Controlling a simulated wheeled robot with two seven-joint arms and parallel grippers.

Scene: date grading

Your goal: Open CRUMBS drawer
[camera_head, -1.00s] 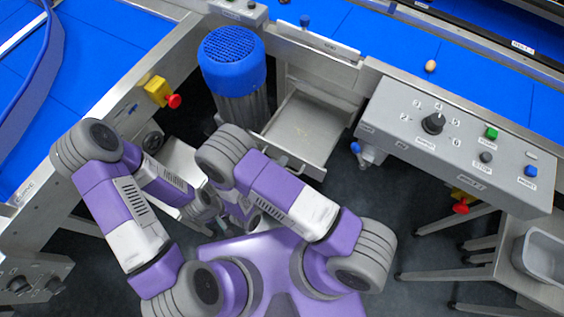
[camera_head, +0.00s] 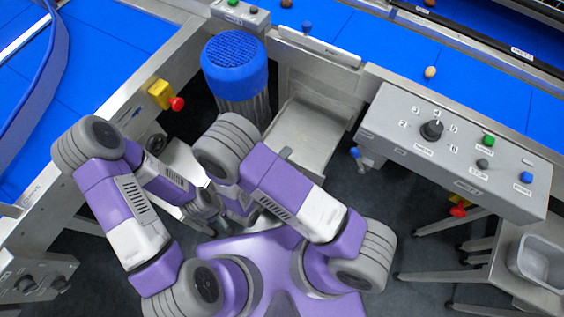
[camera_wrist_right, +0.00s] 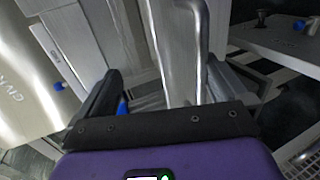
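A grey metal drawer (camera_head: 304,133) stands pulled out below the belt frame, right of the blue-capped motor, in the head view. Its empty tray shows; its front end is partly covered by my right arm. I cannot read a CRUMBS label. In the right wrist view my right gripper (camera_wrist_right: 165,95) has its two dark fingers spread wide, with a shiny metal bar handle (camera_wrist_right: 197,45) running between them. Gaps show beside the bar, so I see no grip on it. In the head view my right gripper is hidden under its arm. My left gripper does not show clearly.
A blue-capped motor (camera_head: 235,72) stands close left of the drawer. A control panel (camera_head: 455,150) with a dial and buttons juts out at right. A red emergency knob (camera_head: 177,104) is at left. A grey bin (camera_head: 542,262) sits at lower right.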

